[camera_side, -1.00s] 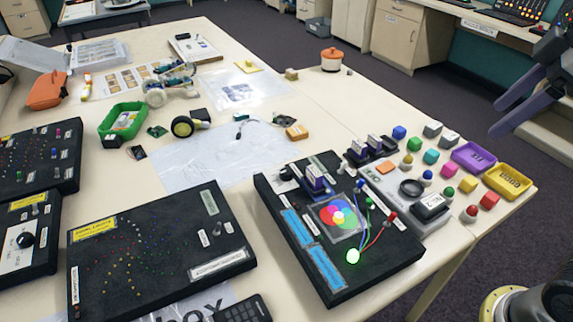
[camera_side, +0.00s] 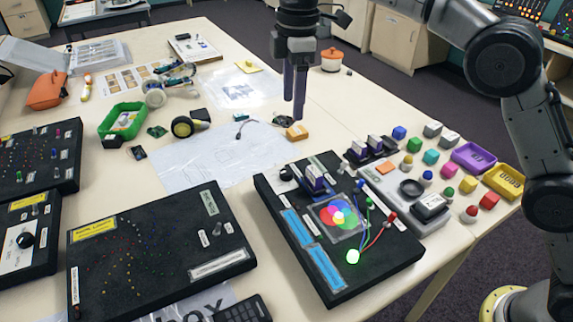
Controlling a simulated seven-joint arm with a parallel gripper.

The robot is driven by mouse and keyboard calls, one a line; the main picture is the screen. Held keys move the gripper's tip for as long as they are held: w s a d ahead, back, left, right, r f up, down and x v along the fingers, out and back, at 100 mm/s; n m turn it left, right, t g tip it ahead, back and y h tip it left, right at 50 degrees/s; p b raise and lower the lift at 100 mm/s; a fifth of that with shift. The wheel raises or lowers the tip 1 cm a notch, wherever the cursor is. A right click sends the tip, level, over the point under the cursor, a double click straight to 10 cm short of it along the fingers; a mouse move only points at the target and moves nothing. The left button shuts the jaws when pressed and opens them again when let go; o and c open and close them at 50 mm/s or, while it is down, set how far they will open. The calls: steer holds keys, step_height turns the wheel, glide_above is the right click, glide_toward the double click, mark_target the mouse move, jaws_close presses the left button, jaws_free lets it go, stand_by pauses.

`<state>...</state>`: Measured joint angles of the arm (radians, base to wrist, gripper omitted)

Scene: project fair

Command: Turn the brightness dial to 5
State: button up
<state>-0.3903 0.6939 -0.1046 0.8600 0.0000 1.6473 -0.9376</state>
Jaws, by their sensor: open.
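A round black knob (camera_side: 25,239) sits on a white scale plate on a dark box at the left edge. A smaller black knob (camera_side: 286,172) sits at the back left corner of the black colour-mixing board (camera_side: 285,205). I cannot read the labels, so I cannot tell which one is the brightness dial, nor what it is set to. My gripper (camera_side: 294,108) points down above the far middle of the table, apart from both knobs. Its two fingers are open with nothing between them.
A black panel with small lights (camera_side: 160,245) lies between the two knobs. Coloured blocks and a purple tray (camera_side: 473,156) stand at the right.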

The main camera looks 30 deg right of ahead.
mark_target(286, 171)
steer(key=shift+g, duration=0.3)
steer(key=f, duration=0.5)
steer(key=a+f, duration=0.1)
steer(key=f, duration=1)
steer(key=shift+a+f, duration=0.15)
steer(key=shift+a, duration=0.1)
jaws_close()
